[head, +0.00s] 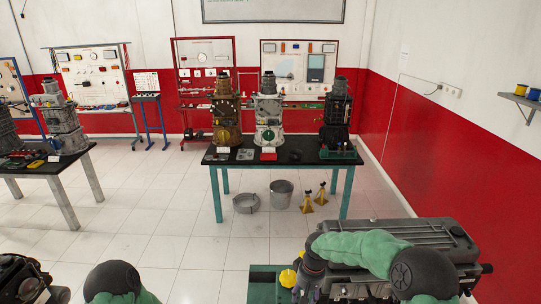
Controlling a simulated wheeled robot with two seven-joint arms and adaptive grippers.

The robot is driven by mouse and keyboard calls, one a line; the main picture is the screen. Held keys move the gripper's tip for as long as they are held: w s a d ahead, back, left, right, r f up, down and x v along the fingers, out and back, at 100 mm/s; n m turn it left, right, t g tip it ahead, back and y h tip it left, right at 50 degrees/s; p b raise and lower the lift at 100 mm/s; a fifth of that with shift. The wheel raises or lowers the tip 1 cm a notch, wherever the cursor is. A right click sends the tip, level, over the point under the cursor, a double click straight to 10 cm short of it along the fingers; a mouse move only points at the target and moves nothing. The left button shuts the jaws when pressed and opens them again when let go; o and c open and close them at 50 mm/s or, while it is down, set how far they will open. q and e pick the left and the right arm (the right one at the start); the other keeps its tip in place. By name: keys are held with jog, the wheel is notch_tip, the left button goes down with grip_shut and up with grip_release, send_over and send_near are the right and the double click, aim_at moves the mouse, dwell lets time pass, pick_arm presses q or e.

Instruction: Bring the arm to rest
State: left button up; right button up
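My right arm, in a green padded sleeve with dark joints, shows at the bottom right of the head view. It lies across the front of a dark grey engine (405,235), and its dark lower links bend down at the left end of the sleeve. The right gripper is not visible; the picture's bottom edge cuts the arm off. Of my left arm only a dark rounded joint and a bit of green sleeve show at the bottom left. The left gripper is out of view.
A black-topped table (233,155) with green legs carries several engine models ahead. A bucket (281,194), a metal ring (246,204) and yellow stands (307,204) are on the floor near it. Another table (62,167) stands left. White tiled floor (150,215) lies open between.

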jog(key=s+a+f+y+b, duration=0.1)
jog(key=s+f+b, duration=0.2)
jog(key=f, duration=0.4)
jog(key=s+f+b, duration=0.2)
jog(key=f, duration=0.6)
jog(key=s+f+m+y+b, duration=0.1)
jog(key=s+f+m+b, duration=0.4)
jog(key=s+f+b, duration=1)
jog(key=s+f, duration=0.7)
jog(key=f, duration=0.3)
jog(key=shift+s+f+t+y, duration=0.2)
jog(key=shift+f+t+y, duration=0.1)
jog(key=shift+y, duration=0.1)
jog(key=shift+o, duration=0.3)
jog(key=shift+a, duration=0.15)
